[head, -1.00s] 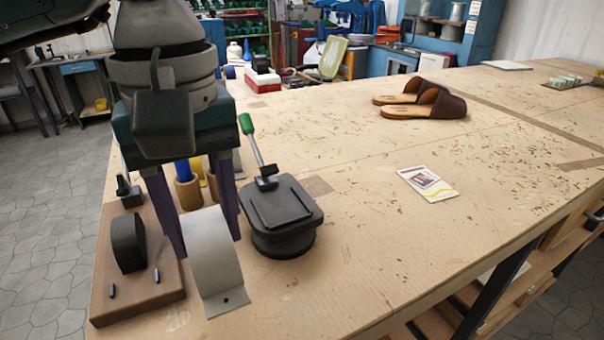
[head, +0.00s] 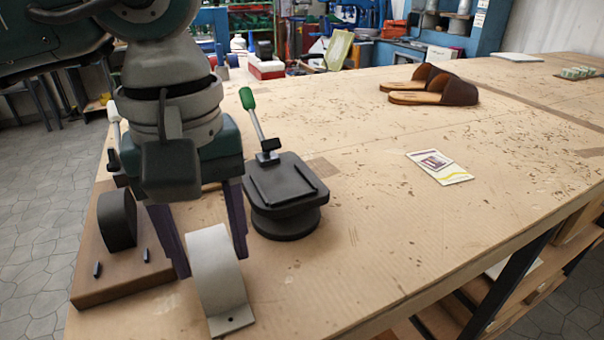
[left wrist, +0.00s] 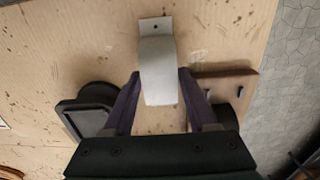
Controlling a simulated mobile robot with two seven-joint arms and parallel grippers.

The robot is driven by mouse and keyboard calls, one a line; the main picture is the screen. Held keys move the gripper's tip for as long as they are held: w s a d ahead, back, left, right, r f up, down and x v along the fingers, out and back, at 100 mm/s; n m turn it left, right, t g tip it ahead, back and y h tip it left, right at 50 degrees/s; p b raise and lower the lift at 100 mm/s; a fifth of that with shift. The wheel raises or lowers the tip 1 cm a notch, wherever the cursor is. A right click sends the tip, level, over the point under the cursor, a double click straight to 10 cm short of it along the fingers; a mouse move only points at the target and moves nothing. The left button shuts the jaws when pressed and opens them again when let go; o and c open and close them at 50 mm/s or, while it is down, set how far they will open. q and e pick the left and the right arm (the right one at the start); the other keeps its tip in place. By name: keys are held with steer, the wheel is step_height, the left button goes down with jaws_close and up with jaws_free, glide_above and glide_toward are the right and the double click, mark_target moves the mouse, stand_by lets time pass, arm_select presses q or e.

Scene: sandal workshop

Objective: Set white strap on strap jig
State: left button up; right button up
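The white strap (head: 217,270), a curved band with a flat holed tab at its front end, is held between the fingers of my left gripper (head: 213,264). In the left wrist view the strap (left wrist: 158,70) fills the gap between the fingertips (left wrist: 159,78). The strap jig (head: 117,220) is a wooden board with a rounded black block and two small dark pins. It stands just left of the strap, partly behind my gripper, and its edge shows at the right in the left wrist view (left wrist: 228,85). My right gripper is not in view.
A black press-like stand (head: 287,190) with a green-handled lever (head: 248,100) is close right of my left gripper. A card (head: 438,168) and brown sandals (head: 435,90) lie farther right on the workbench (head: 380,240). The bench middle is mostly clear.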

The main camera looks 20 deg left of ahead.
mark_target(209, 243)
arm_select(q)
steer(key=shift+o, duration=1.4)
steer(key=shift+r, duration=0.1)
steer(key=shift+r+p, duration=0.25)
steer(key=shift+p, duration=0.15)
step_height(209, 243, up, 12)
steer(key=b, duration=0.1)
steer(key=shift+f, duration=0.15)
steer(key=shift+o, duration=0.3)
